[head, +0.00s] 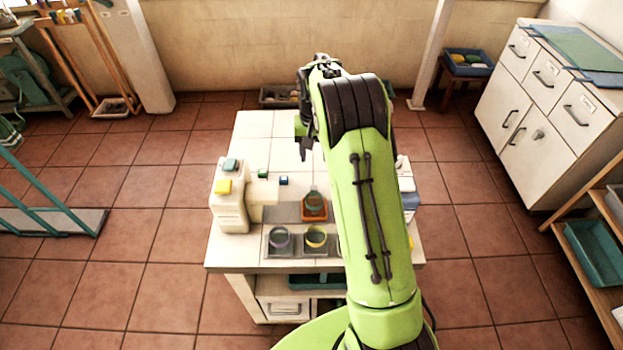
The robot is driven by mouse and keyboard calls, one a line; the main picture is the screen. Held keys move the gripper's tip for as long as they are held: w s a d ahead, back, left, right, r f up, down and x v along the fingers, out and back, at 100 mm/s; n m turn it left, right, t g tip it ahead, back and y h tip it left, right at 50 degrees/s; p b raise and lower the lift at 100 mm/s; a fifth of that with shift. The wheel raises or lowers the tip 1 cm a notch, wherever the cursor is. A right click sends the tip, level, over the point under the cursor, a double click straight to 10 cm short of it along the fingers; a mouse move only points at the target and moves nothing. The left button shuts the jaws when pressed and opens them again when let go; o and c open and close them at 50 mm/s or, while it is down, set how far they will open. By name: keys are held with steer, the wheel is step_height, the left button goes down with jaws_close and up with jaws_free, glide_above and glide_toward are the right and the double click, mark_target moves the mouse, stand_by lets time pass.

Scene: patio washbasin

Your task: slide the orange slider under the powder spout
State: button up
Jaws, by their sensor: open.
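The orange slider (315,214) sits on a grey track plate (283,212) on the white tiled counter, beside my arm. A round green-rimmed piece stands on the slider. A cream dispenser (231,212) stands at the counter's left, with a yellow block and a teal block on top. Small green and blue blocks show on its right side; I cannot tell which part is the powder spout. My gripper (305,152) is open and empty, pointing down over the counter beyond the slider. My arm hides the counter's right part.
White and blue items (410,196) show partly behind my arm. The counter's far left is clear.

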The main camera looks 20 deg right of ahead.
mark_target(314, 189)
step_height(314, 189, down, 14)
steer(key=shift+f+b, duration=0.25)
steer(key=shift+b, duration=0.45)
jaws_close()
